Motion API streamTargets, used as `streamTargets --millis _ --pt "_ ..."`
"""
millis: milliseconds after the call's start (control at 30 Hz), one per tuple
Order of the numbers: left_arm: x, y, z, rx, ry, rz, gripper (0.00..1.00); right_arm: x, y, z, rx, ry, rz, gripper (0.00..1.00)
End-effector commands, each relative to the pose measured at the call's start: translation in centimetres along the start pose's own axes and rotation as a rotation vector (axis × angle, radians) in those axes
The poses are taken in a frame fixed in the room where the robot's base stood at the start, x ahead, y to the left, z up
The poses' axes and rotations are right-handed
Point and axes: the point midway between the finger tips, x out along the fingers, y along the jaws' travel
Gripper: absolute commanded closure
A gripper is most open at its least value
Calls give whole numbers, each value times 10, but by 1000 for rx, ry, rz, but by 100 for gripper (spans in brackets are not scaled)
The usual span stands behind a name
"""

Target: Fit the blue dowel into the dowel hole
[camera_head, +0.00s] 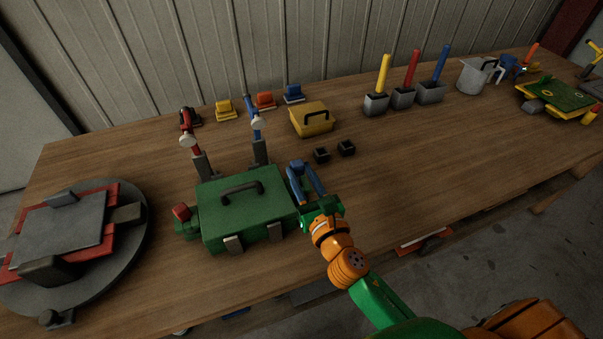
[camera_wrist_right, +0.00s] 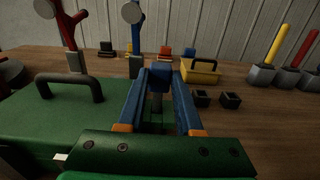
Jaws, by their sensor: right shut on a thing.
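My right gripper (camera_head: 298,166) is at the right side of the green mould box (camera_head: 228,211), its blue fingers pointing away from me. In the right wrist view the gripper (camera_wrist_right: 159,72) is shut on a dark blue block-like piece (camera_wrist_right: 157,82), which I take as the blue dowel. A green part (camera_wrist_right: 155,118) shows below it between the fingers. I cannot tell whether the dowel touches it. The dowel hole is not clearly visible. A red piece (camera_head: 181,212) sits on a green lug at the box's left side. My left gripper is not in view.
Red (camera_head: 187,122) and blue (camera_head: 252,118) upright clamps stand behind the box. Two small black blocks (camera_head: 346,148) and a yellow case (camera_head: 312,120) lie beyond the gripper. A round grey turntable (camera_head: 134,236) is at left. The table's right middle (camera_head: 440,140) is clear.

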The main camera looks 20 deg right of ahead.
Motion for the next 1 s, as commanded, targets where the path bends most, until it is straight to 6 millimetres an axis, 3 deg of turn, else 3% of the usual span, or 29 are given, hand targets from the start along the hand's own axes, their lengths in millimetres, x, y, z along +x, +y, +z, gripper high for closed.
streamTargets --millis 1000 --pt "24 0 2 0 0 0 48 0 0 -27 0 0 0 100"
